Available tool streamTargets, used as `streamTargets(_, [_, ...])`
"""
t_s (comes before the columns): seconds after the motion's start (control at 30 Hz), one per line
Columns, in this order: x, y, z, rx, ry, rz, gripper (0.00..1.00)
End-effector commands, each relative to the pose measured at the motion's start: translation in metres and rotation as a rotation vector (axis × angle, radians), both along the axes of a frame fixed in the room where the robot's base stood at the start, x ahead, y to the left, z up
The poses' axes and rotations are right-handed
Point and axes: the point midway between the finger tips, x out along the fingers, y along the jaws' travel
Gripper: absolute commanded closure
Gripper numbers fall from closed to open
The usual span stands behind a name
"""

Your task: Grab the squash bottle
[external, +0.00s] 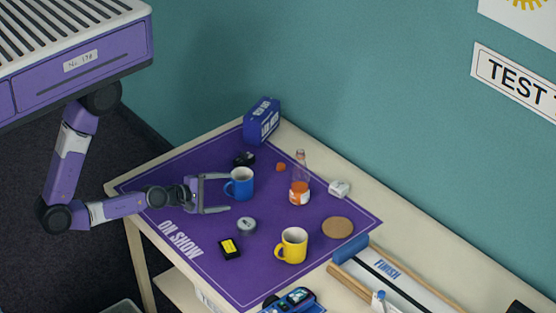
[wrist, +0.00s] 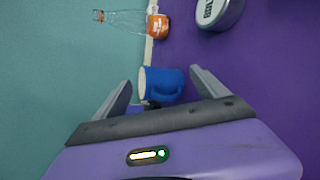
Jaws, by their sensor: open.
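The squash bottle (external: 299,182) is clear with orange liquid at the bottom and a narrow neck. It stands upright on the purple mat (external: 190,244), to the right of the blue mug (external: 240,184). In the wrist view the bottle (wrist: 128,20) shows sideways at the top, beyond my gripper. My gripper (external: 229,193) is open, its two fingers spread near the blue mug. In the wrist view the blue mug (wrist: 162,84) appears between the fingers of my gripper (wrist: 162,78); I cannot tell whether they touch it. Nothing is held.
A yellow mug (external: 291,246), a grey round tin (external: 246,226), a yellow-black gadget (external: 230,248) and a cork coaster (external: 337,228) lie on the mat. A blue box (external: 262,121) stands at the back. A small white object (external: 339,189) is right of the bottle, near the wall.

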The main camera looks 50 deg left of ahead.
Motion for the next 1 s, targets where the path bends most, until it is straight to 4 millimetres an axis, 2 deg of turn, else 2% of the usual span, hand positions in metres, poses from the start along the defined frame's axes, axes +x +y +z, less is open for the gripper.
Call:
streamTargets(0.03, [0.024,-0.011,0.007,-0.139,0.018,0.015,0.17])
streamTargets(0.2, [0.081,-0.044,0.012,-0.562,0.126,0.058,0.17])
streamTargets(0.33, [0.122,-0.065,0.015,-0.776,0.225,0.069,0.17])
streamTargets(0.5, [0.163,-0.084,0.015,-0.921,0.354,0.083,0.17])
streamTargets(0.6, [0.176,-0.090,0.015,-0.964,0.404,0.093,0.17])
streamTargets(1.0, [0.205,-0.105,0.005,-0.993,0.438,0.102,0.17])
